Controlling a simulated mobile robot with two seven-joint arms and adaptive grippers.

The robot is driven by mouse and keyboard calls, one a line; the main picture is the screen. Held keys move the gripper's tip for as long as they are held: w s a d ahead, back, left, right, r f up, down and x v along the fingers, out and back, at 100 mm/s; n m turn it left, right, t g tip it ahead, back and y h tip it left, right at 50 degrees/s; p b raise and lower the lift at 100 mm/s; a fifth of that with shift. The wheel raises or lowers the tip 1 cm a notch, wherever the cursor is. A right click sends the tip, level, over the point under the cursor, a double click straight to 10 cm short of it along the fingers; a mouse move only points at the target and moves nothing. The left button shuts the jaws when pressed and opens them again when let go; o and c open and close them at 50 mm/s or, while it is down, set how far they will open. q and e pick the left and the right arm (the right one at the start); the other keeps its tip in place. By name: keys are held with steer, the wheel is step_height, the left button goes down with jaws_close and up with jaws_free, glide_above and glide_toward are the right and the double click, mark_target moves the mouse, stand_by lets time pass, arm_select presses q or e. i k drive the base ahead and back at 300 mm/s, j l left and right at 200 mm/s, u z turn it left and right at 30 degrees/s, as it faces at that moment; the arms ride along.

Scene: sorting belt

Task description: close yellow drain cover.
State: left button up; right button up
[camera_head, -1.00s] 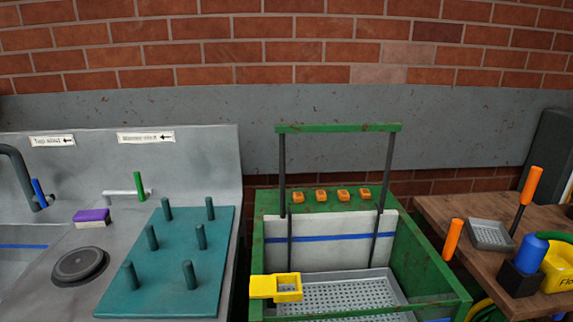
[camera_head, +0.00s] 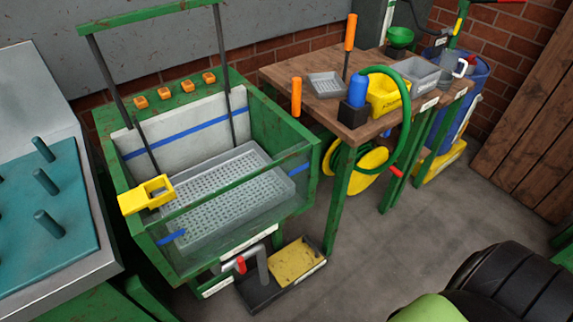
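A flat yellow panel (camera_head: 297,261) lies in a dark low frame (camera_head: 262,296) on the floor under the green wash basin. It looks like the drain cover, and the dark part of the frame to its left looks uncovered. A grey pipe with a red handle (camera_head: 241,265) comes down from the basin just above the frame and hides part of it. Another yellow piece (camera_head: 147,195), with a square opening, sits on the basin's left rim.
The green basin (camera_head: 312,165) holds a perforated grey tray (camera_head: 250,150). A wooden workbench (camera_head: 385,125) stands to its right, with a yellow hose reel (camera_head: 368,180) under it. A teal pegboard (camera_head: 85,235) is at the left. The grey floor (camera_head: 400,240) right of the frame is clear.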

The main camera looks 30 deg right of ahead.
mark_target(289, 264)
steer(key=z, duration=1.05)
steer(key=i+l, duration=0.1)
steer(key=l, duration=0.3)
